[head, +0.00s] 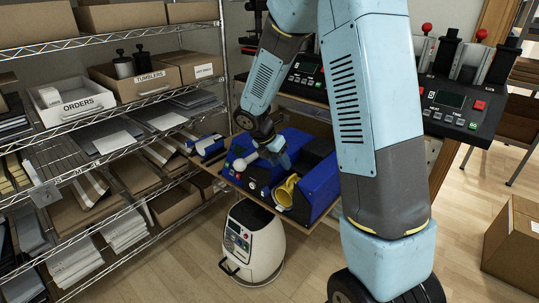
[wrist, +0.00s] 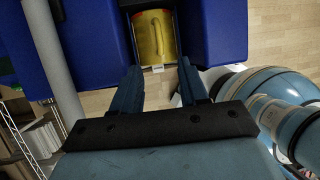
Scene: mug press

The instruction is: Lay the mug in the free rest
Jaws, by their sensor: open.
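The yellow mug (head: 287,190) lies on its side between blue blocks of the press (head: 318,185) in the head view. In the wrist view the mug (wrist: 146,40) sits in a dark-edged slot between blue walls, its handle facing the camera. My gripper (wrist: 158,67) is open and empty, its two fingers apart just short of the mug's near end. In the head view my gripper (head: 284,158) is just above and behind the mug, partly hard to make out against the blue press. I cannot tell which rest is free.
A small blue device (head: 210,145) sits farther left on the board. A wire shelf (head: 110,140) with boxes fills the left. A white rounded machine (head: 254,240) stands below; a cardboard box (head: 513,235) is at right.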

